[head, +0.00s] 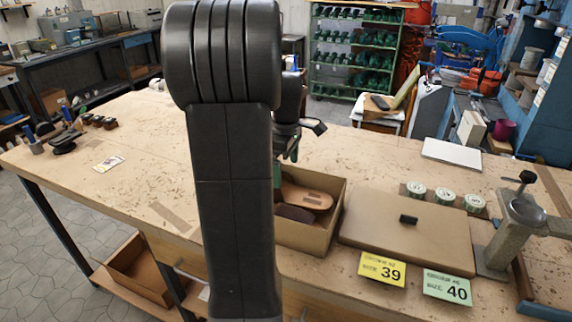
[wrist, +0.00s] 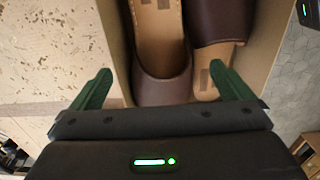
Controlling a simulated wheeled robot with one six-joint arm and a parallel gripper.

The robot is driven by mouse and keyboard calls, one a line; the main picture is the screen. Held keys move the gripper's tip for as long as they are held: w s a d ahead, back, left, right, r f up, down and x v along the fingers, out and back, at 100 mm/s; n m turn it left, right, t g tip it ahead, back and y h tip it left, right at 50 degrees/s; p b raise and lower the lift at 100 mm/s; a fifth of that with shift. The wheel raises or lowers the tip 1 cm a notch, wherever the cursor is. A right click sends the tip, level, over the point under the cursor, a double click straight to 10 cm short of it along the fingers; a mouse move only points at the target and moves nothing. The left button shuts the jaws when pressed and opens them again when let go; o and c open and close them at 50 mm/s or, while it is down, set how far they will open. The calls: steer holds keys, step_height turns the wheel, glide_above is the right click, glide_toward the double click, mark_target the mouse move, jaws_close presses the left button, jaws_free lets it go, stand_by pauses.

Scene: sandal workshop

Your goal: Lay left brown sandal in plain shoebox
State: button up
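An open plain cardboard shoebox (head: 308,238) stands on the bench, partly hidden behind my arm. Two brown sandals with tan insoles lie inside it. In the wrist view one sandal (wrist: 162,82) is between my finger lines, and the other sandal (wrist: 218,30) lies beside it to the right. In the head view a tan insole (head: 308,196) shows in the box. My gripper (wrist: 162,78) is open, its green fingers wide apart over the box, with nothing clearly held. My arm hides most of the gripper in the head view.
A yellow size 39 card (head: 382,268) and a green size 40 card (head: 447,287) are in front. A metal press (head: 505,235) stands at right. The bench's left part is mostly clear.

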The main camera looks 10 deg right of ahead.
step_height(320, 180, up, 13)
stand_by(0.7)
step_height(320, 180, down, 13)
steer(key=shift+f, duration=0.2)
steer(key=shift+r, duration=0.65)
steer(key=shift+f, duration=0.1)
